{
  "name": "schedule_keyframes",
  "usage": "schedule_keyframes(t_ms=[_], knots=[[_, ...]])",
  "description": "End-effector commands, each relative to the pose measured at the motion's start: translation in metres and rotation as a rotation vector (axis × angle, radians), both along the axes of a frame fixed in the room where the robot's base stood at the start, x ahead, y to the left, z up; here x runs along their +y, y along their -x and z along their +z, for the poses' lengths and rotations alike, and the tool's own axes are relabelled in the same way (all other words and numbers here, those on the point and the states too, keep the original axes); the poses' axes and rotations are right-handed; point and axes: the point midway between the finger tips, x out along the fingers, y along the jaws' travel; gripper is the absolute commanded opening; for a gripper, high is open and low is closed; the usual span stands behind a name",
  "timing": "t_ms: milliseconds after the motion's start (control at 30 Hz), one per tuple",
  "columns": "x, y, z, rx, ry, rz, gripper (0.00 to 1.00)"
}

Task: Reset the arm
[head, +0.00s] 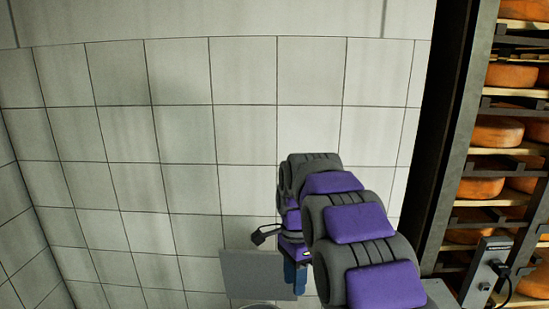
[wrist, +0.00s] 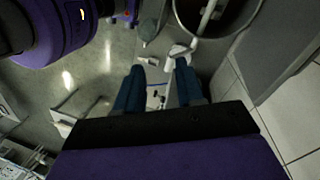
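My arm is raised in front of a tiled wall in the head view, its purple and grey links bent forward. My gripper (head: 295,275) hangs at the far end with its blue fingers pointing down, partly hidden by my arm. In the wrist view, the two blue fingers of my gripper (wrist: 158,68) stand apart with a clear gap. Nothing is held between them, and the floor shows well below.
A rack of orange cheese wheels (head: 503,132) stands at the right, behind a dark post (head: 443,140). A grey box with a cable (head: 487,272) is at lower right. A grey panel (head: 258,276) is beside my gripper. A round container (wrist: 248,22) shows in the wrist view.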

Motion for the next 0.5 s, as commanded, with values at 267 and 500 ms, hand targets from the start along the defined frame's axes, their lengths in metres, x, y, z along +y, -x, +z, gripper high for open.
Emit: schedule_keyframes(t_ms=[267, 500], knots=[[-0.034, 0.077, -0.03, -0.009, -0.048, 0.262, 0.38], [-0.057, 0.15, -0.066, -0.015, -0.089, 0.495, 0.38]])
